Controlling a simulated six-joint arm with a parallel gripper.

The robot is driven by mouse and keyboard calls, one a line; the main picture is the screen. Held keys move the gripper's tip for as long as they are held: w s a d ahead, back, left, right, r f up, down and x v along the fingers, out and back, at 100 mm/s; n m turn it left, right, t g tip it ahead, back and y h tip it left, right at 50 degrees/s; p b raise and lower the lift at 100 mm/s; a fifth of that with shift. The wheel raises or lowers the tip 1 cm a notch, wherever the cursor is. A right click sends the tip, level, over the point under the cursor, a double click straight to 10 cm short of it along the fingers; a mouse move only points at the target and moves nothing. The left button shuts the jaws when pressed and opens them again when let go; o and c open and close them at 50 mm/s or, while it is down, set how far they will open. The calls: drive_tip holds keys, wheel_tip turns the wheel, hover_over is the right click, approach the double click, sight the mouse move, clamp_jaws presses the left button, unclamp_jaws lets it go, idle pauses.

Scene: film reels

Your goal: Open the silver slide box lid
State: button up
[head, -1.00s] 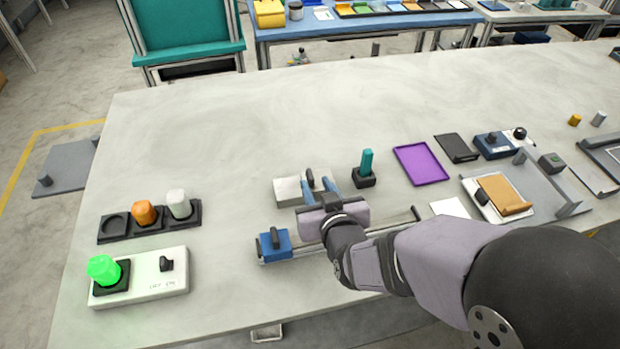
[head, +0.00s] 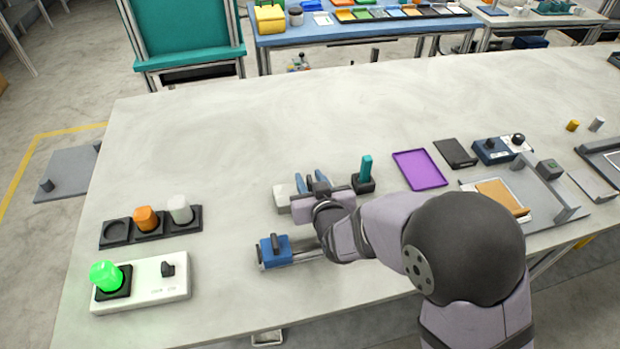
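A small silver-white box (head: 282,199), which looks like the silver slide box, lies on the table, partly covered by my gripper. Its right part and any lid handle are hidden. My gripper (head: 310,181) is over the right part of the box. Its two blue fingers are apart, and I see nothing held between them. I cannot tell whether they touch the box.
A blue block with a black handle (head: 275,250) sits on a rail in front. A teal upright peg (head: 366,168) stands close on the right. A purple tray (head: 420,170) lies farther right. The table behind is clear.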

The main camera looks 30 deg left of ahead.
sight(284, 195)
clamp_jaws()
drive_tip(key=s+a, duration=0.4)
drive_tip(key=shift+s+a, duration=0.35)
unclamp_jaws()
drive_tip(key=shift+d, duration=0.1)
drive_tip(key=shift+b+v, duration=0.35)
drive_tip(key=shift+v, duration=3.25)
